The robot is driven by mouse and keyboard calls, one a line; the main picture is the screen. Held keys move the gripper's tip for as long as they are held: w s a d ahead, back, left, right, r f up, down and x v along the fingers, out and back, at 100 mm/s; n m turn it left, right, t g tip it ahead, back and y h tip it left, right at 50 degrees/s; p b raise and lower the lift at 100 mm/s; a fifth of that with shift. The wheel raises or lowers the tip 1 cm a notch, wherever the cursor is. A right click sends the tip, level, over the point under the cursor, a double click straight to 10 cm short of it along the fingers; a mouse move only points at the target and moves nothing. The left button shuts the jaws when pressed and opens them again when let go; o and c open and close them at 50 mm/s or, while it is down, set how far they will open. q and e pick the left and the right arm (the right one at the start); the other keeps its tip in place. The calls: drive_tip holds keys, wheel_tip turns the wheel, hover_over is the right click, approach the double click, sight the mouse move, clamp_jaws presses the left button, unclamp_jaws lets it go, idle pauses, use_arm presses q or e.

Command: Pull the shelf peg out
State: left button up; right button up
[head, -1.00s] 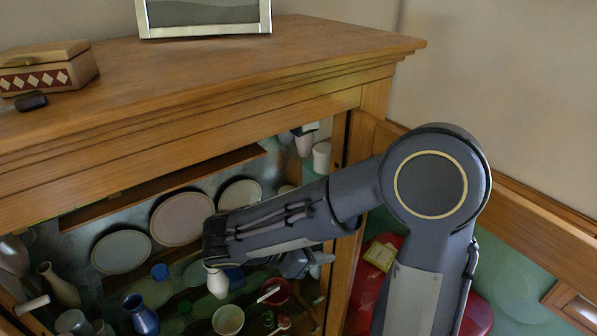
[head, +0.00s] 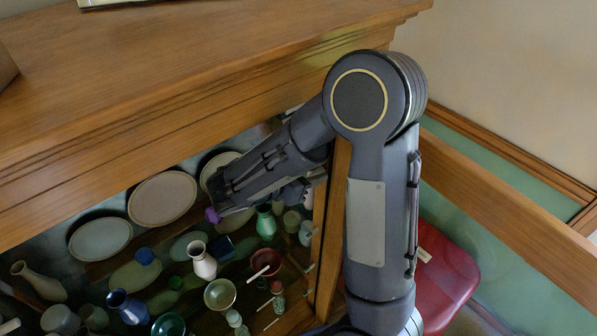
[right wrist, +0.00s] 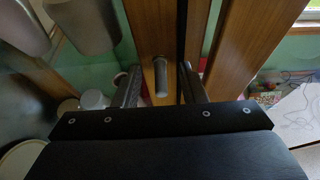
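The shelf peg (right wrist: 160,78) is a short grey cylinder that stands out from a wooden upright (right wrist: 152,35), in the right wrist view. My right gripper (right wrist: 160,88) is open, with one finger on each side of the peg and a visible gap to each. In the head view, my right gripper (head: 306,188) is inside the cabinet near its right upright (head: 332,215), partly hidden by my forearm. I cannot make out that peg there. My left gripper is not in view.
The wooden cabinet holds plates (head: 162,198), a white vase (head: 201,260), a blue vase (head: 128,306), a green vase (head: 265,222) and bowls (head: 220,294) close below my right arm. A red seat (head: 447,272) stands right of the cabinet.

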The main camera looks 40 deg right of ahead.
drive_tip(key=shift+d+f, duration=0.1)
drive_tip(key=shift+d, duration=0.15)
clamp_jaws()
idle(0.6)
